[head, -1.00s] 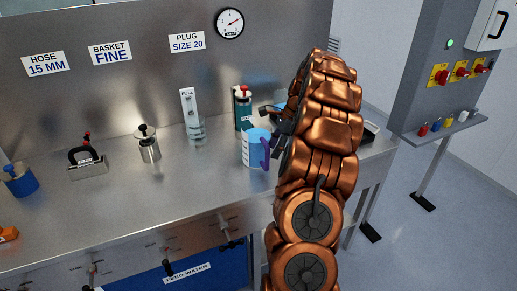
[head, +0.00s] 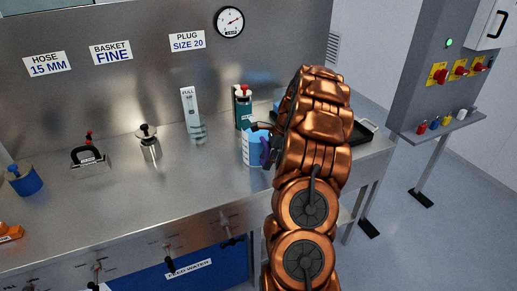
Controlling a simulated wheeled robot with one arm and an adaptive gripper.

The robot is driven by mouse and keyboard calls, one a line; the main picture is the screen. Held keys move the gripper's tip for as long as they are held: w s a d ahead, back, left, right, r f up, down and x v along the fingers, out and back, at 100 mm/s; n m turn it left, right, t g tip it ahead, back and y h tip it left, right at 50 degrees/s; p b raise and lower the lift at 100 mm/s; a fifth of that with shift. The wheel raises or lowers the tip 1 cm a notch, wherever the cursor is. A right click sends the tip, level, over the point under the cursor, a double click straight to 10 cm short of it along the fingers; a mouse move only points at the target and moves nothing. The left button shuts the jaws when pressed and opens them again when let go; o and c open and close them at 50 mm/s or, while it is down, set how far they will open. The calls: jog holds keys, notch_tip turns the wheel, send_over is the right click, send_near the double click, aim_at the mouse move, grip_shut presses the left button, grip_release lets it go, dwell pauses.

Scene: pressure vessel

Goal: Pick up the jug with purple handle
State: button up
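The jug (head: 251,150) stands upright on the steel bench, pale blue and white with faint markings. Its purple handle (head: 266,151) is on its right side, partly covered by my arm. My gripper (head: 262,133) is at the jug's upper right, with one dark finger reaching across by the rim. The rest of the gripper is hidden behind my copper arm, so I cannot tell whether it is open, shut, or touching the handle.
Behind the jug stands a dark green bottle (head: 243,107) with a red top. A clear cylinder (head: 195,122), a steel canister (head: 149,145), a black-handled clamp piece (head: 89,160) and a blue pot (head: 24,180) stand leftward. A black tray (head: 362,131) lies right of my arm.

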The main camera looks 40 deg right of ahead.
grip_shut()
dwell(0.6)
